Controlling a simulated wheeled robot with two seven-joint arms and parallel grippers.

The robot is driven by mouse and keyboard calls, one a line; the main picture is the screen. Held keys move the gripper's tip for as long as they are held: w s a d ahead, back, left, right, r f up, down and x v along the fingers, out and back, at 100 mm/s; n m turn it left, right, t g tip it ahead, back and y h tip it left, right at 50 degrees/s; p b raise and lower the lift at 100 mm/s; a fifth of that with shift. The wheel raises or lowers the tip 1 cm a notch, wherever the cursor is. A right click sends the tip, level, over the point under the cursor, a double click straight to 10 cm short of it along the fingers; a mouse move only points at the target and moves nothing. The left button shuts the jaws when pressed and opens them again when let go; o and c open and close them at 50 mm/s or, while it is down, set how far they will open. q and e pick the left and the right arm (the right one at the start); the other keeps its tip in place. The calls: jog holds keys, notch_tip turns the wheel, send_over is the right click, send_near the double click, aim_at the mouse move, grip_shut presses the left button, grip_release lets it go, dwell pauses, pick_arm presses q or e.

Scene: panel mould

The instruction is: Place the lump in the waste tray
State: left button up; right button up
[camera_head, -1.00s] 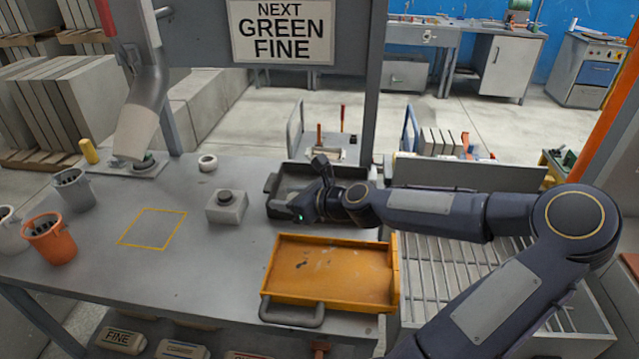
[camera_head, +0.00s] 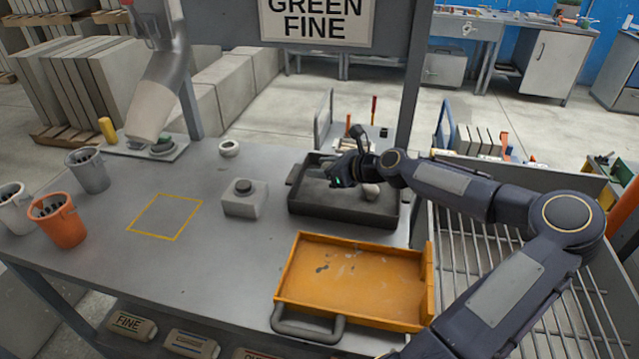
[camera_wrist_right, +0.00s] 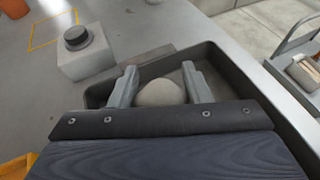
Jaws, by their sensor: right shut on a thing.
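The lump (camera_wrist_right: 160,92) is pale, round and smooth. In the right wrist view it sits between the two grey fingers of my right gripper (camera_wrist_right: 160,85), which is shut on it; the gripper body hides its near side. Whether the lump touches the tray floor I cannot tell. No label shows which tray is for waste. My left gripper is not in view.
An orange tray (camera_head: 352,318) with a dark handle lies in front of the dark tray. A grey block with a black button (camera_head: 243,198) stands to the left. Cups (camera_head: 60,220) are at the far left. The yellow-outlined table area (camera_head: 166,216) is clear.

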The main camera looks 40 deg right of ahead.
aim_at(320, 188)
jog(key=shift+w+d+f, duration=0.15)
jog(key=shift+w+f, duration=0.3)
jog(key=shift+f, duration=0.1)
jog(key=shift+w+d+f, duration=0.15)
jog(key=shift+w+f, duration=0.3)
jog(key=shift+f, duration=0.1)
jog(key=shift+w+d+f, duration=0.1)
jog(key=shift+w+f, duration=0.05)
jog(key=shift+f, duration=0.8)
jog(key=shift+w+f, duration=0.15)
jog(key=shift+f, duration=0.8)
jog(key=shift+f, duration=0.1)
jog(key=o, duration=1)
jog(key=shift+o, duration=0.2)
jog(key=shift+s+d, duration=0.1)
jog(key=shift+s, duration=0.05)
jog(key=v, duration=1.2)
